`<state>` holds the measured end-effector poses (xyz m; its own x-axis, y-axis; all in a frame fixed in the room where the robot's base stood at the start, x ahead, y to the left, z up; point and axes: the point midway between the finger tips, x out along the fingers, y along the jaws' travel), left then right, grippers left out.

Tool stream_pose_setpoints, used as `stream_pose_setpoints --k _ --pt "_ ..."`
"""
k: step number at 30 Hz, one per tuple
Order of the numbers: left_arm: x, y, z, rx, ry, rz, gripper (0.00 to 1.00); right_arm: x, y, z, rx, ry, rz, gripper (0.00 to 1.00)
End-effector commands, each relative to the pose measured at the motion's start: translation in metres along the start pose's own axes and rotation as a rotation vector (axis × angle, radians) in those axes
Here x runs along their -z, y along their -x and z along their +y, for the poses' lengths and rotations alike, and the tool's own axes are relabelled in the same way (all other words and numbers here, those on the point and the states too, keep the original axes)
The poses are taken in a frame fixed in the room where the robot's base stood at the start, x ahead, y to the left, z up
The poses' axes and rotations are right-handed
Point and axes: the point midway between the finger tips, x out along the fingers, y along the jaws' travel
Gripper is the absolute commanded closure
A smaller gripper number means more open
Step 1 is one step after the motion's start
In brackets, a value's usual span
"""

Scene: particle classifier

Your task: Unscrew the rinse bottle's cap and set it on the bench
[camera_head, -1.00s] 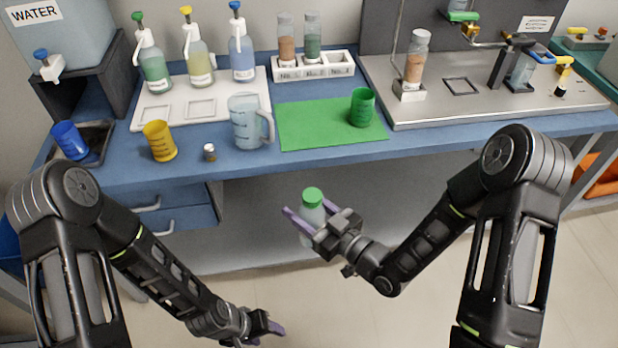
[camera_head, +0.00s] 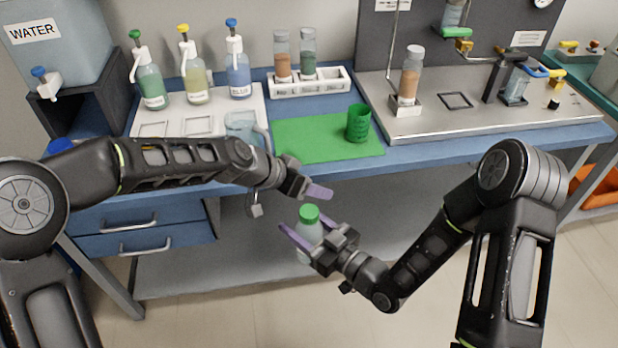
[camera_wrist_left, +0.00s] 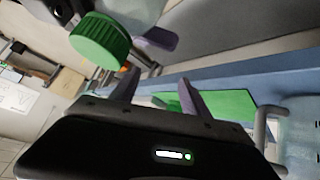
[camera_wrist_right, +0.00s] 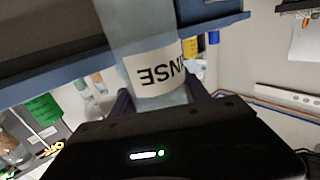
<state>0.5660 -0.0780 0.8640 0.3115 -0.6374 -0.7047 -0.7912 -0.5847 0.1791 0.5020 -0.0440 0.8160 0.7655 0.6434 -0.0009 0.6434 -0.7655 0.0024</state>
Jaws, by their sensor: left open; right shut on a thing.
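The rinse bottle (camera_head: 307,231) is a clear bottle with a green cap (camera_head: 309,213), upright in front of the bench. My right gripper (camera_head: 302,243) is shut on its body. In the right wrist view its label (camera_wrist_right: 155,72) sits between the fingers. The cap is on the bottle. My left gripper (camera_head: 305,190) is open and empty, just above and beside the cap. In the left wrist view the ribbed green cap (camera_wrist_left: 100,40) is ahead of the open fingers (camera_wrist_left: 160,92), apart from them.
A green mat (camera_head: 300,147) with a green cup (camera_head: 358,123) lies on the blue bench. My left arm hides part of a clear jug (camera_head: 240,124). Pump bottles (camera_head: 238,68) and a vial rack (camera_head: 320,82) stand behind. A metal plate (camera_head: 440,122) holds apparatus at right.

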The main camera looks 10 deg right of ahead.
Motion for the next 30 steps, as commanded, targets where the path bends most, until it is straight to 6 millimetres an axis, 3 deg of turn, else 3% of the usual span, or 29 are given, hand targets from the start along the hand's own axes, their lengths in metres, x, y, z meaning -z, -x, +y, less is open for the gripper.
stream_pose_setpoints --k 3,8,11,15,21,30 --pt "0.031 0.006 0.037 -0.087 -0.484 -0.059 0.46 0.001 0.000 0.000 0.000 0.001 0.002 1.00" --pt "0.056 0.024 0.078 -0.213 -1.130 -0.146 0.46 0.001 0.000 0.000 0.000 0.001 0.002 1.00" --pt "0.055 0.039 0.089 -0.311 -1.496 -0.224 0.46 0.001 0.000 0.000 0.000 0.001 0.002 1.00" --pt "0.039 0.063 0.087 -0.497 -1.922 -0.357 0.46 0.001 0.000 0.000 0.000 0.001 0.002 1.00" --pt "0.028 0.099 0.080 -0.765 -2.302 -0.485 0.46 0.001 0.000 0.000 0.000 0.001 0.002 1.00" --pt "0.025 0.117 0.077 -0.909 -2.440 -0.529 0.46 0.001 0.000 0.000 0.000 0.001 0.002 1.00"
